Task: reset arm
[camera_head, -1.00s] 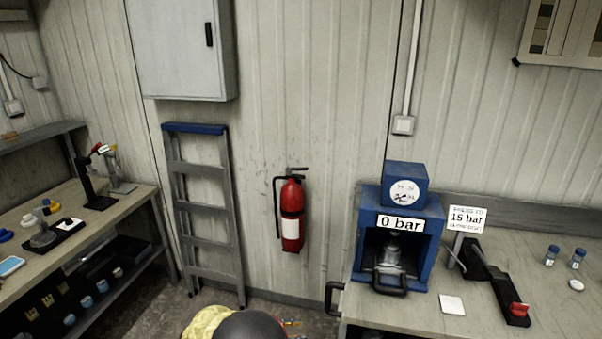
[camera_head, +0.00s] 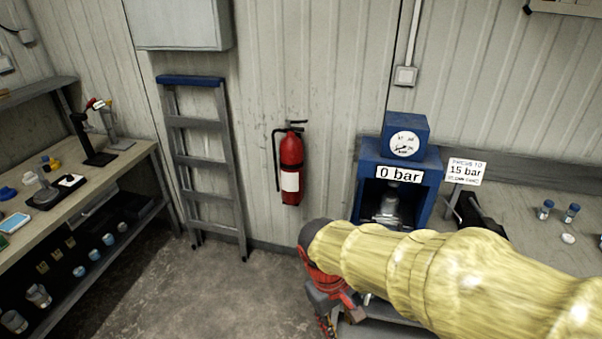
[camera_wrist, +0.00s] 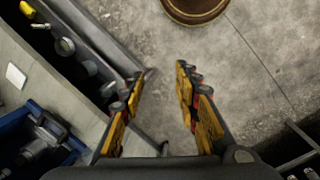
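My gripper (camera_wrist: 155,85) shows in the wrist view with its two yellow-and-black fingers apart. Nothing is between them, and bare concrete floor shows in the gap. In the head view my arm, in a yellow sleeve, reaches in from the lower right, across the front of the right bench. Its red and dark end points down near the bench's left end, and the fingertips are not clear there. The blue press (camera_head: 397,170), reading 0 bar, stands on the right bench behind my arm. Its blue frame also shows at the lower left of the wrist view (camera_wrist: 22,125).
The left bench (camera_head: 95,193) holds small tools and has jars on its lower shelf. A ladder (camera_head: 205,165) leans on the wall beside a red extinguisher (camera_head: 291,165). The floor (camera_head: 215,290) between the benches is clear. A round brown object (camera_wrist: 195,8) is at the wrist view's top.

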